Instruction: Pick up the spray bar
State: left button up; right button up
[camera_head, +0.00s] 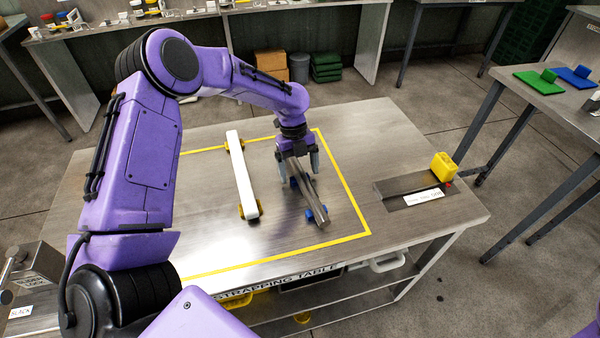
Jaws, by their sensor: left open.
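Two long bars lie on the metal table inside a yellow outline. The grey metal bar (308,191), on blue supports, is under my left gripper (297,170). The white bar (242,175), on yellow supports, lies to its left. No label shows which one is the spray bar. My left gripper points down with its fingers apart, one on each side of the grey bar's far part. I cannot tell whether the fingers touch it. The gripper hides the bar's far end. My right gripper is not in view.
The strapping table (410,140) has free room around the bars. A yellow block (443,166) and a labelled plate (405,187) are at its right. A metal box (35,268) stands at the lower left. Another table at the right holds a green board (538,84).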

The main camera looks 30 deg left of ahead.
pick_arm(q)
jog(key=shift+d+f, duration=0.1)
jog(key=shift+f, duration=0.6)
jog(key=shift+r, duration=0.1)
jog(key=c, duration=1.5)
jog(key=shift+o, duration=0.2)
jog(key=shift+r, duration=0.1)
